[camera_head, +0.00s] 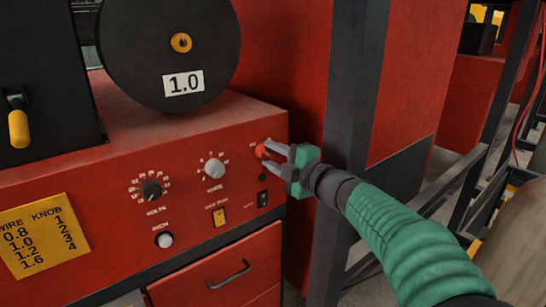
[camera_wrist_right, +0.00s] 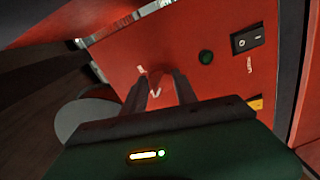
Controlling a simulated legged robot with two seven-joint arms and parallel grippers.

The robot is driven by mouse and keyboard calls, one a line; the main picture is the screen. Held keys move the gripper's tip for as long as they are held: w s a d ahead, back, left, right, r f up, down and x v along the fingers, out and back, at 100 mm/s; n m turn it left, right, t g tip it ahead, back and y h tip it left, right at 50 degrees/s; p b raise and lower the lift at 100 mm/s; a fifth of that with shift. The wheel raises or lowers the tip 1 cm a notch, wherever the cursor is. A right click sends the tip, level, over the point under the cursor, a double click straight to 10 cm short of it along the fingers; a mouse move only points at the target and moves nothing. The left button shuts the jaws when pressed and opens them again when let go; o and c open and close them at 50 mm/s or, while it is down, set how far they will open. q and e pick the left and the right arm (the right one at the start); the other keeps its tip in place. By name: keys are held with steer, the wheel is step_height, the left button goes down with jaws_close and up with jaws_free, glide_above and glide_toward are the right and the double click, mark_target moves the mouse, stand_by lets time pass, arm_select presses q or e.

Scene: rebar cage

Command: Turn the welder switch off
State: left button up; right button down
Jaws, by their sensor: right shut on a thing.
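The red welder front panel (camera_head: 110,185) fills the left and middle of the head view. My right gripper (camera_head: 264,155) comes in from the right and is shut on a small red-orange knob (camera_head: 262,151) at the panel's upper right corner. In the right wrist view its two fingers (camera_wrist_right: 160,80) reach to the panel, and the knob between them is hard to make out. A black rocker switch (camera_head: 262,199) sits below the gripper, and it also shows at the upper right of the wrist view (camera_wrist_right: 248,40). My left gripper is not in view.
The panel also bears a VOLTS knob (camera_head: 151,190), a WIRE knob (camera_head: 214,168), an INCH button (camera_head: 164,240) and a yellow switch (camera_head: 220,216). A black spool (camera_head: 150,50) marked 1.0 stands above. A dark upright post (camera_head: 352,100) is close behind my right gripper.

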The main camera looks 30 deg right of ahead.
steer(key=c, duration=1.3)
jaws_free()
steer(key=shift+f, duration=0.25)
steer(key=o, duration=0.3)
steer(key=shift+r, duration=0.1)
steer(key=shift+o, duration=0.2)
steer(key=s+d+p, duration=0.1)
steer(key=s+p, duration=0.3)
steer(key=s, duration=1.2)
steer(key=shift+s+d+r, duration=0.15)
steer(key=shift+s+r, duration=0.1)
steer(key=shift+r, duration=0.15)
